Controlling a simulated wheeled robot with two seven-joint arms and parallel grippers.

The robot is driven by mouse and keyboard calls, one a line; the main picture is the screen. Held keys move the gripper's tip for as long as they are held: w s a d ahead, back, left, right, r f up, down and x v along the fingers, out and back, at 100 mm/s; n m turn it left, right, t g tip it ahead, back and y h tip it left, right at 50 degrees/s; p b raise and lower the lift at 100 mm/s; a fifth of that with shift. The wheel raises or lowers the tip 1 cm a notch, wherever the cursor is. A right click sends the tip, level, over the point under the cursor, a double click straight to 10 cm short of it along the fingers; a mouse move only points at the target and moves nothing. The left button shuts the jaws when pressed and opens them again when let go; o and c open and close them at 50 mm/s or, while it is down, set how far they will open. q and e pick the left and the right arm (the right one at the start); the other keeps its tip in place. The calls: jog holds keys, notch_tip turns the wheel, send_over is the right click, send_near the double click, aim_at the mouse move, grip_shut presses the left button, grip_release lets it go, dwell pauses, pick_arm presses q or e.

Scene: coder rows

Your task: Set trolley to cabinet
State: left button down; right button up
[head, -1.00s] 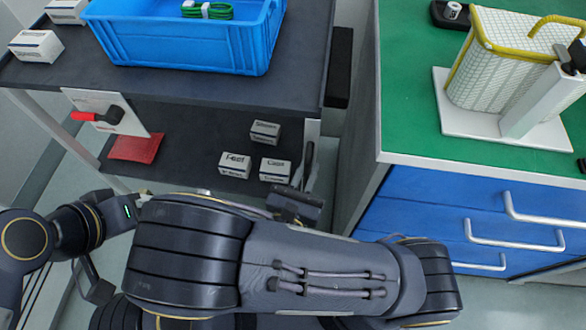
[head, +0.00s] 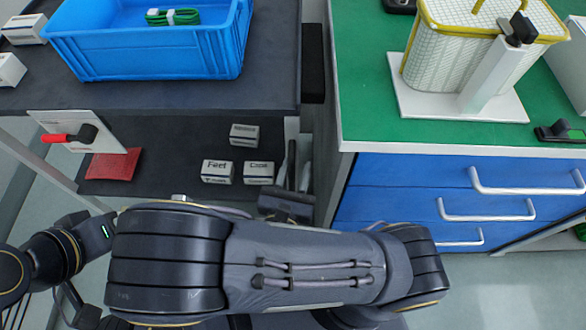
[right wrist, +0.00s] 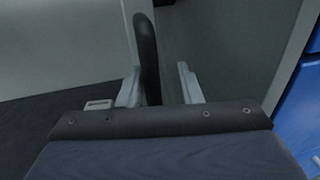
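The trolley, a dark two-shelf cart (head: 270,85), stands at the left in the head view. A black block (head: 313,62) sits on its right side. The cabinet with a green top (head: 362,95) and blue drawers (head: 400,180) stands at the right, beside the trolley with a narrow gap. My right gripper (head: 297,172) is low at the trolley's right end. In the right wrist view its two fingers (right wrist: 160,88) are apart, with a black upright bar (right wrist: 147,50) showing between them, close to the left finger. Contact cannot be told. My left gripper is hidden; only its arm shows.
A blue crate (head: 150,52) with a green cable coil (head: 174,16) and white boxes ride on the trolley top. Small boxes (head: 217,171) and a red item (head: 113,164) lie on its lower shelf. Drawer handles stick out.

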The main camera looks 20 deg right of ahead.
jog(key=shift+a, duration=0.1)
jog(key=shift+s+a, duration=0.15)
jog(key=shift+s, duration=0.05)
jog(key=p+v, duration=0.1)
jog(key=v, duration=0.6)
jog(key=shift+s, duration=0.15)
